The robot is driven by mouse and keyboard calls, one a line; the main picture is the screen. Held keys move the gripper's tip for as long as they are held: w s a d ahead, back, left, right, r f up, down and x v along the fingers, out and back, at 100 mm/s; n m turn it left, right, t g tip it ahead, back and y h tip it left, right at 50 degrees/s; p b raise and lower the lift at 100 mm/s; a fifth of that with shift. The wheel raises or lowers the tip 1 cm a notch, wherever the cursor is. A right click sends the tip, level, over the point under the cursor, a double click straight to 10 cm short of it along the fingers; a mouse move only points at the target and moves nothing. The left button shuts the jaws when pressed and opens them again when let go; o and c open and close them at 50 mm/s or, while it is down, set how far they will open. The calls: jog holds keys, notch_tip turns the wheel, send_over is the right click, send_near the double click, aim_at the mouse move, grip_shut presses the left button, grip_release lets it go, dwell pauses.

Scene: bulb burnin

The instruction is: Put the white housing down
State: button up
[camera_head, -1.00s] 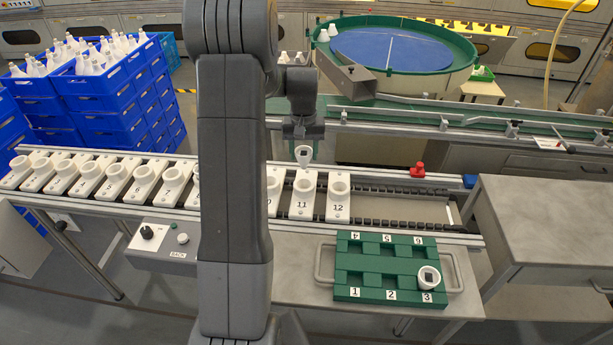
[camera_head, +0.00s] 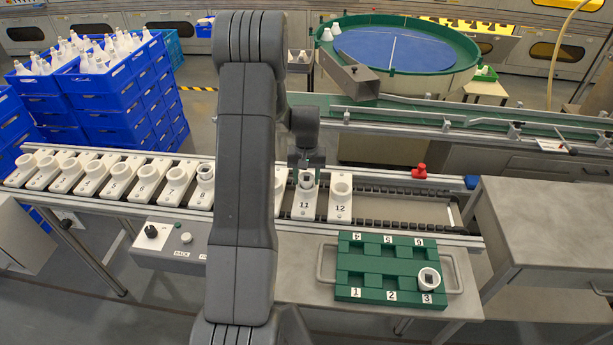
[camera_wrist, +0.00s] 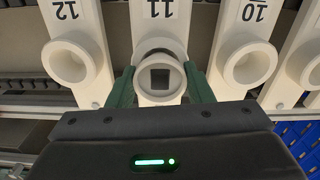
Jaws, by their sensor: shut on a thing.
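My gripper (camera_head: 307,172) is shut on a small white housing (camera_head: 306,180) with a dark square opening. The housing is at the round cup of the white carrier marked 11 (camera_head: 303,210). In the wrist view, the green fingers of my gripper (camera_wrist: 160,88) flank the housing (camera_wrist: 160,92), and the cup rim of carrier 11 (camera_wrist: 160,20) shows just behind it. I cannot tell whether the housing rests fully in the cup. A similar housing (camera_head: 429,275) sits in the green tray at place 3.
Carrier 12 (camera_head: 340,208) stands right beside carrier 11, with an empty cup. Carrier 10 (camera_wrist: 243,25) is close on the other side. One carrier farther left holds a white piece (camera_head: 206,173). The green tray (camera_head: 385,262) and a red knob (camera_head: 419,171) are to the right.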

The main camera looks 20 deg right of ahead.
jog(key=shift+f, duration=0.25)
jog(key=o, duration=0.9)
jog(key=shift+r, duration=0.1)
jog(key=shift+o, duration=0.2)
notch_tip(320, 180, up, 12)
jog(key=b, duration=0.1)
jog(key=shift+r, duration=0.2)
